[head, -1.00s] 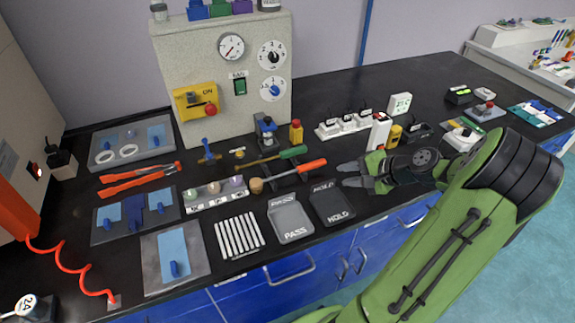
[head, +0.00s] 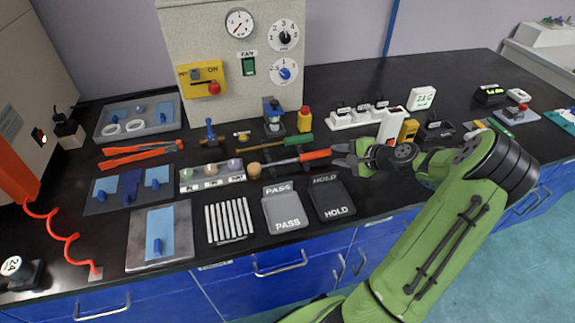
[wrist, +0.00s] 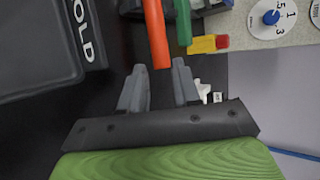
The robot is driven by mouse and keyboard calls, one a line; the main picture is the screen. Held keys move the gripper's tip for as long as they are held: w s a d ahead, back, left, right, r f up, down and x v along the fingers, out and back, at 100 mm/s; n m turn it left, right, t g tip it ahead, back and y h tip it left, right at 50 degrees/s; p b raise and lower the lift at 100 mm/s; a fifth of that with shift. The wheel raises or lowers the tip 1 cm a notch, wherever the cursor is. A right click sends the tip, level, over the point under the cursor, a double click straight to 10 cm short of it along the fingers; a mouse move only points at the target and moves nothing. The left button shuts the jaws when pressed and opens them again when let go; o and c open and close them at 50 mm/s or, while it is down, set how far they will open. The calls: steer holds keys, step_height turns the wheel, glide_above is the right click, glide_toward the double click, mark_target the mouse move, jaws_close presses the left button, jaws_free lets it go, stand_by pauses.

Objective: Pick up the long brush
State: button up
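A long tool with an orange handle (head: 315,155), a thin shaft and a round tan head (head: 254,169) lies on a dark rest on the black bench; it looks like the long brush. My gripper (head: 340,156) is at the right end of this handle. In the wrist view my gripper (wrist: 160,75) is open, with the end of the orange handle (wrist: 158,40) in line with the gap between its fingertips. Contact cannot be told. A second tool with a green handle (head: 298,139) lies just behind it and also shows in the wrist view (wrist: 183,22).
Grey PASS (head: 284,212) and black HOLD (head: 332,200) trays lie in front. White sockets (head: 358,114) and a red-and-white item (head: 393,126) are close to my arm.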

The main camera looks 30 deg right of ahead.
mark_target(328, 153)
steer(key=b+x, duration=0.1)
steer(key=x, duration=0.4)
steer(key=shift+b, duration=0.35)
steer(key=shift+s+r, duration=0.15)
steer(key=shift+c, duration=0.6)
jaws_close()
